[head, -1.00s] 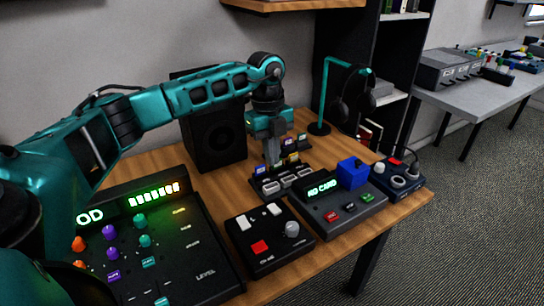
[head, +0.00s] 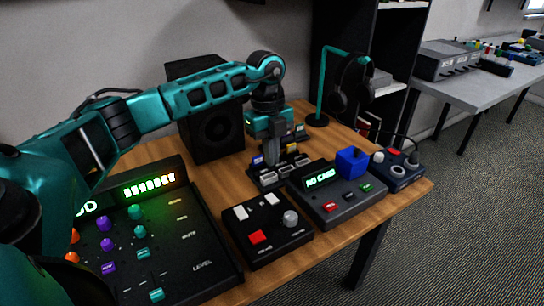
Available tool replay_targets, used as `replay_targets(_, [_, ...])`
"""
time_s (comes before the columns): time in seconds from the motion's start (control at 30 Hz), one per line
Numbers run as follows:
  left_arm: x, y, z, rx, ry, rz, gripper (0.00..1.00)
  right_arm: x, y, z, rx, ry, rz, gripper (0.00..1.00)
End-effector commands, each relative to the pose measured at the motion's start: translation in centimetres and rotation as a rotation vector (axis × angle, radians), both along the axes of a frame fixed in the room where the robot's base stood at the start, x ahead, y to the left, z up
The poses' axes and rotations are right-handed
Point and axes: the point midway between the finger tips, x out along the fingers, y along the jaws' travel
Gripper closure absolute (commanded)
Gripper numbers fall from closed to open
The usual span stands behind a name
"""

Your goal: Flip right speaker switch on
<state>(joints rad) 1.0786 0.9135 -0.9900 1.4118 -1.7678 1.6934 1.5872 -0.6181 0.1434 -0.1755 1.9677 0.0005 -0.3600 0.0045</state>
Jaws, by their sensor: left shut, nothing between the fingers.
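A black speaker (head: 213,128) stands at the back of the wooden desk, behind my left arm. My left gripper (head: 271,162) points down, shut and empty, over the back left part of a small black block with several light-framed slots or switches (head: 282,171). The fingertips are at or just above the block; I cannot tell if they touch. They hide part of it. Which switch belongs to the right speaker is too small to read. My right gripper is not in view.
A mixer (head: 180,235) with lit displays lies front left. A black box (head: 270,245) with white and red buttons, a "NO CARD" device (head: 340,205) and a small knob box (head: 398,172) crowd the front and right. A headphone stand (head: 322,85) stands at the back right.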

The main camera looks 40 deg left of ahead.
Motion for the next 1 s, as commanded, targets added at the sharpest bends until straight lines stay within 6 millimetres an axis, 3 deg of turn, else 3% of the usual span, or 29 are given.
replay_targets(0.3, [-0.4,-0.8,-7.0,0.000,0.003,0.000,1.00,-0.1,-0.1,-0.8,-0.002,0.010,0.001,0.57])
replay_targets(0.5, [-0.5,-1.2,-9.9,0.000,0.000,-0.001,1.00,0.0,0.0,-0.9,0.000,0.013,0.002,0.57])
replay_targets(0.7, [-0.5,-1.2,-10.9,0.001,-0.002,-0.001,1.00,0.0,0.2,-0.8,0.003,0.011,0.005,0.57])
replay_targets(1.0, [-0.5,-1.2,-11.0,0.001,-0.002,-0.001,1.00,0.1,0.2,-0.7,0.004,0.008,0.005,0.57])
